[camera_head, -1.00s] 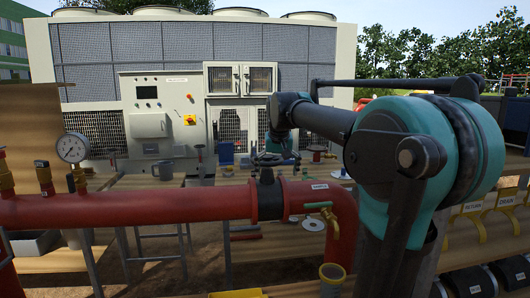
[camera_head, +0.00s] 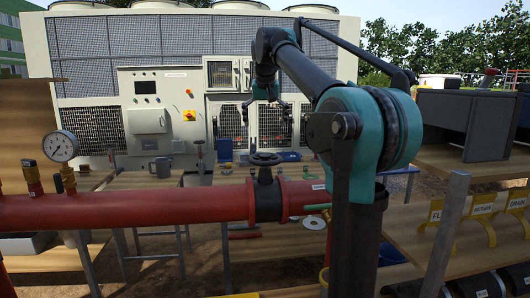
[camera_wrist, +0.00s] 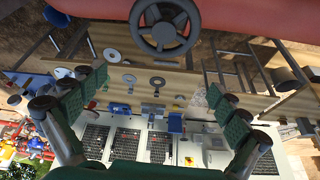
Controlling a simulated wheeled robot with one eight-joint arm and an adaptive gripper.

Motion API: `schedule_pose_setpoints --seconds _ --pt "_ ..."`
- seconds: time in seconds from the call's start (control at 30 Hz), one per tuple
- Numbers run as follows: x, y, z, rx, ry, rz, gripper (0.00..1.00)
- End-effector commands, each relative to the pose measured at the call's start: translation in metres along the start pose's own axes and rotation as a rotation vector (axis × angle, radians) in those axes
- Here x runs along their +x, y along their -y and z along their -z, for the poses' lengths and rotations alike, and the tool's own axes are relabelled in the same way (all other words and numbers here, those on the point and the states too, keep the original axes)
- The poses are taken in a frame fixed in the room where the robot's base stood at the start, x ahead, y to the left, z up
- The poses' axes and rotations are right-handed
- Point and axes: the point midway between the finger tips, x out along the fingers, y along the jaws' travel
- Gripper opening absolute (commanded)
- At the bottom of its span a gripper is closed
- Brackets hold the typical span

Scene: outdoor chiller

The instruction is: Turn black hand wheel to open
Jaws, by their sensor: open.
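The black hand wheel (camera_head: 266,158) sits on top of a black valve body (camera_head: 266,195) on the red pipe (camera_head: 130,208) in the head view. In the wrist view the hand wheel (camera_wrist: 164,26) shows at the top centre, beside the red pipe (camera_wrist: 240,18). My gripper (camera_head: 265,103) is raised above and beyond the wheel in the head view, apart from it. In the wrist view its two green fingers (camera_wrist: 158,82) are spread wide with nothing between them. The wheel lies outside the fingers, past their tips.
A pressure gauge (camera_head: 61,146) stands on the pipe at left. A green-handled tap (camera_head: 318,207) is right of the valve. A large chiller cabinet (camera_head: 150,110) and benches with small items stand behind. A grey box (camera_head: 468,124) sits at right.

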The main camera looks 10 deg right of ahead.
Motion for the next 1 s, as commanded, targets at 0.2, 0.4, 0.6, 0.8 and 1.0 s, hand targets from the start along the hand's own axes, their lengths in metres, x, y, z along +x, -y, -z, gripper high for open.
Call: schedule_pose_setpoints --seconds 0.2,0.4,0.6,0.8,1.0 --pt "0.045 0.0 0.0 0.0 0.0 0.0 0.99" --pt "0.084 0.0 0.0 0.001 0.0 0.0 0.99" --pt "0.112 0.0 0.0 0.001 0.0 0.0 0.99" --pt "0.123 0.0 0.0 0.001 0.0 0.0 0.99" --pt "0.124 0.0 0.0 0.0 0.0 0.0 0.99"
